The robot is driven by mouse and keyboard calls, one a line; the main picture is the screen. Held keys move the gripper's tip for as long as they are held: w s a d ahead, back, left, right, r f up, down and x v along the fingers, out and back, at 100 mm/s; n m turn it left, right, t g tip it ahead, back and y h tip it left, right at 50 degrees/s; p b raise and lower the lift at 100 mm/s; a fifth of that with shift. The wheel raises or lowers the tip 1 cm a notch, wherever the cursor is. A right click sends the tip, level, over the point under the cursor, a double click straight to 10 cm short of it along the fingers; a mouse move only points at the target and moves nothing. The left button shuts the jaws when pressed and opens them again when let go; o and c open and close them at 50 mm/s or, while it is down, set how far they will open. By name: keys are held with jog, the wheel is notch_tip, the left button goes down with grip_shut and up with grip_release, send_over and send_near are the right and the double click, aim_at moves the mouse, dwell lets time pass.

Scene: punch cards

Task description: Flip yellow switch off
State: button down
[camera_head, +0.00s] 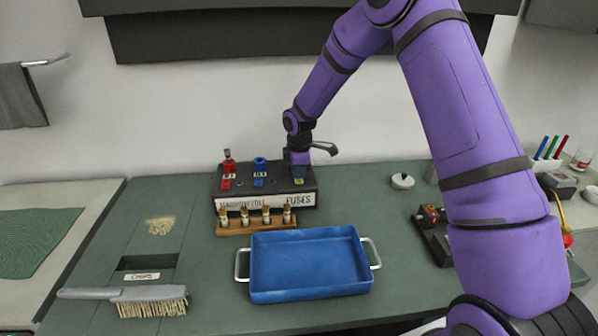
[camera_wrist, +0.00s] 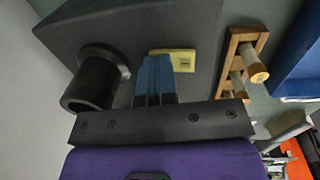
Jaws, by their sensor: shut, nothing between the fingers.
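The yellow switch (camera_head: 299,181) sits at the right end of a black switch box (camera_head: 268,187) on the table. In the wrist view the yellow plate of the switch (camera_wrist: 182,62) shows just beyond my fingertips, partly hidden by them. My gripper (camera_head: 299,165) points down over the yellow switch, and its blue-grey fingers (camera_wrist: 156,70) are shut with nothing between them. The fingertips are at or very close to the yellow plate; I cannot tell whether they touch. The lever's position is hidden.
Red (camera_head: 227,172) and blue (camera_head: 259,172) switches stand left on the box. A wooden rack of fuses (camera_head: 256,220) and a blue tray (camera_head: 308,265) lie in front. A brush (camera_head: 130,296) lies at the front left. A black cylinder (camera_wrist: 95,80) stands beside my fingers.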

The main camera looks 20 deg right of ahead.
aim_at(300, 183)
jog(key=shift+s+f, duration=0.1)
jog(key=shift+s, duration=0.15)
jog(key=shift+s+a+r, duration=0.15)
jog(key=shift+s+r, duration=0.1)
jog(key=shift+s, duration=0.3)
jog(key=shift+r, duration=0.3)
notch_tip(300, 183, up, 13)
jog(key=s, duration=0.1)
jog(key=shift+s+a+r, duration=0.15)
jog(key=shift+s, duration=0.15)
